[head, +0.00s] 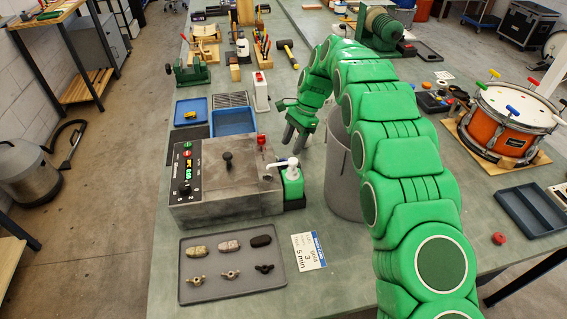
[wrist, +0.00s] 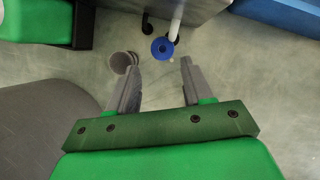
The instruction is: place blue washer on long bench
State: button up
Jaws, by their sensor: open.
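A blue washer (wrist: 162,48) with a dark centre shows in the wrist view, just beyond and between my fingertips. It looks close to the lower end of a white rod; I cannot tell whether they touch. My gripper (wrist: 160,66) is open, with nothing seen between its fingers. In the head view my gripper (head: 294,139) points down between the grey machine and the grey bin. The washer cannot be made out in the head view. The long bench (head: 265,290) is the grey-green top under all of this.
The grey machine (head: 225,190) stands left of my gripper, with a green pump bottle (head: 292,182) beside it. A grey bin (head: 340,175) is close on the right. A blue tray (head: 232,122) lies behind the machine. A grey tray (head: 190,255) of parts is in front. The bench near the front is partly bare.

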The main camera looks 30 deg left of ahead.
aim_at(286, 160)
jog(key=shift+x, duration=3.1)
jog(key=shift+a, duration=0.2)
jog(key=c, duration=0.9)
